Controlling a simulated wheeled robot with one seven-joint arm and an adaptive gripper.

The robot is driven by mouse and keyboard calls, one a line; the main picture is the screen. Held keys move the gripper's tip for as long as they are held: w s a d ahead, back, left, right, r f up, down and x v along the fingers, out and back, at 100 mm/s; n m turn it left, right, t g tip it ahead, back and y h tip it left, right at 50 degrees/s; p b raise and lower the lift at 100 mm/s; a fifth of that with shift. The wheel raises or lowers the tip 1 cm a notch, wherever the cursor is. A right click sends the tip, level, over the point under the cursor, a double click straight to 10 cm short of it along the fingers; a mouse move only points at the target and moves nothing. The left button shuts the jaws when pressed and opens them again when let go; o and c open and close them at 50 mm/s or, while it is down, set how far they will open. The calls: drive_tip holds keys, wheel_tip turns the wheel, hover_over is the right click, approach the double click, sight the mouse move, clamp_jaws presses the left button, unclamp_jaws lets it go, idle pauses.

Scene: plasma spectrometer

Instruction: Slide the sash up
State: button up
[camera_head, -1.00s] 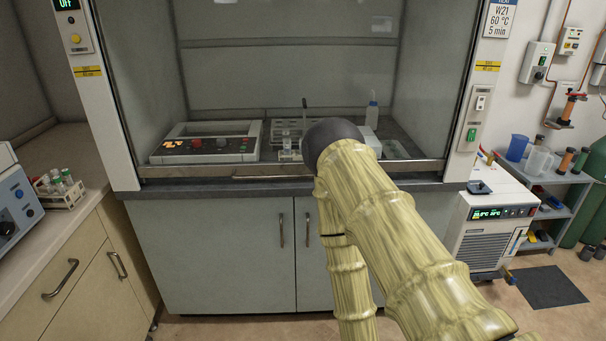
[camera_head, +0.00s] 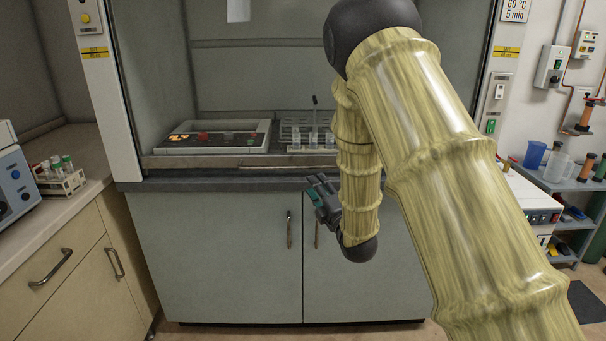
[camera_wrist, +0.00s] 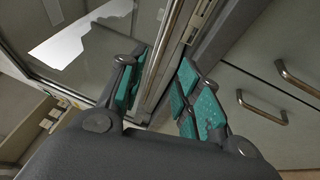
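The fume hood's glass sash is down, its metal bottom rail (camera_head: 215,161) running close above the grey sill. The rail's right part is hidden behind my arm. My gripper (camera_head: 322,194) is just below the sill, in front of the cabinet doors. In the wrist view my gripper (camera_wrist: 160,95) is open, with teal pads on its two spread fingers. A metal rail (camera_wrist: 165,62) runs diagonally through the gap between the fingers, beyond their tips as far as I can judge. I see no grip on it; exact contact is unclear.
Inside the hood are a hotplate-like device (camera_head: 212,137) and a rack (camera_head: 309,127). Cabinet doors with handles (camera_head: 289,229) lie below the sill. A side bench with a tube rack (camera_head: 62,181) is at left. A shelf (camera_head: 566,180) stands at right.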

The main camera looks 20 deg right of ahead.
sight(303, 168)
drive_tip(key=p+x, duration=0.1)
drive_tip(key=x, duration=0.9)
drive_tip(key=shift+w, duration=0.25)
clamp_jaws()
